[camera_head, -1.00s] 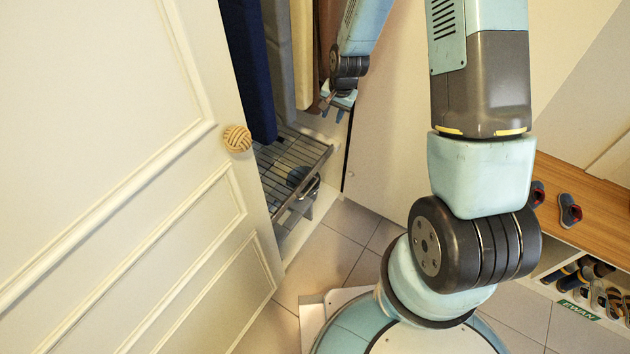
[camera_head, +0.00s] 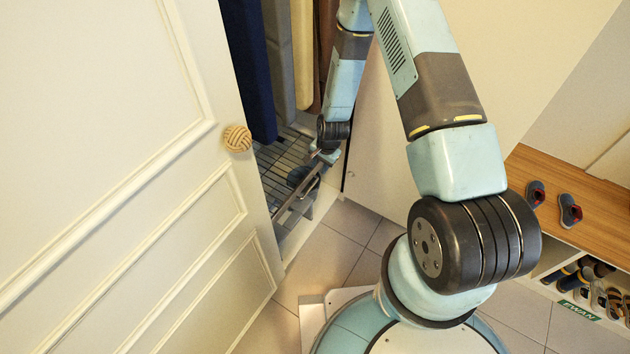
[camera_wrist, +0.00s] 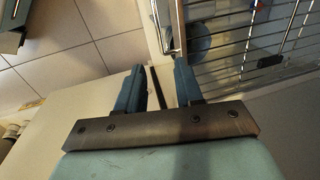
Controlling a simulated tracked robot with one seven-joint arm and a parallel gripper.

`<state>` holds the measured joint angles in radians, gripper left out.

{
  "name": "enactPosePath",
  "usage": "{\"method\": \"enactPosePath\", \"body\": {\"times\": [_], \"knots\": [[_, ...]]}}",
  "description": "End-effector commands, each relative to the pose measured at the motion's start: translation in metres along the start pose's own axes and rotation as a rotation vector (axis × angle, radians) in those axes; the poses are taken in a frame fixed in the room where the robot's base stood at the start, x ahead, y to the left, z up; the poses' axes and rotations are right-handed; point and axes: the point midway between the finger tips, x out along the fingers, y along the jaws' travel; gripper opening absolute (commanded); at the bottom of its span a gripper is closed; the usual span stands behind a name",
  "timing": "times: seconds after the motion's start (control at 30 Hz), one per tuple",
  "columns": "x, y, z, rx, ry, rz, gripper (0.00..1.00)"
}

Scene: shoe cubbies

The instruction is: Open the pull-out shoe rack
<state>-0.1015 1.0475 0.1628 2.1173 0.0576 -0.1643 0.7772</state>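The pull-out shoe rack (camera_head: 272,160) is a metal wire shelf low inside the closet, behind the half-open white door. Its wires also show at the upper right of the wrist view (camera_wrist: 232,72). A metal bar handle (camera_wrist: 158,28) stands out at its front edge. My gripper (camera_head: 322,158) is lowered by the right end of the rack front, its tips hidden in the head view. In the wrist view my gripper (camera_wrist: 155,70) has two blue fingers apart with nothing between them; the handle lies just beyond the tips, and I see no contact.
The white door (camera_head: 110,190) with its round woven knob (camera_head: 237,138) stands at the left. Clothes (camera_head: 248,60) hang above the rack. A dark blue round object (camera_head: 297,176) lies at the rack. A shoe bench (camera_head: 545,190) is at the right. Tiled floor (camera_head: 325,255) is clear before the rack.

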Motion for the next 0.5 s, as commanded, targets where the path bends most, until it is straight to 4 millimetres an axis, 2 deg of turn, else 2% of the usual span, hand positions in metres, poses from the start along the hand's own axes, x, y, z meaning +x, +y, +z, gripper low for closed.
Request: {"method": "enactPosePath", "body": {"times": [0.5], "knots": [[0.077,0.001,0.0,0.001,-0.001,0.002,0.36]]}}
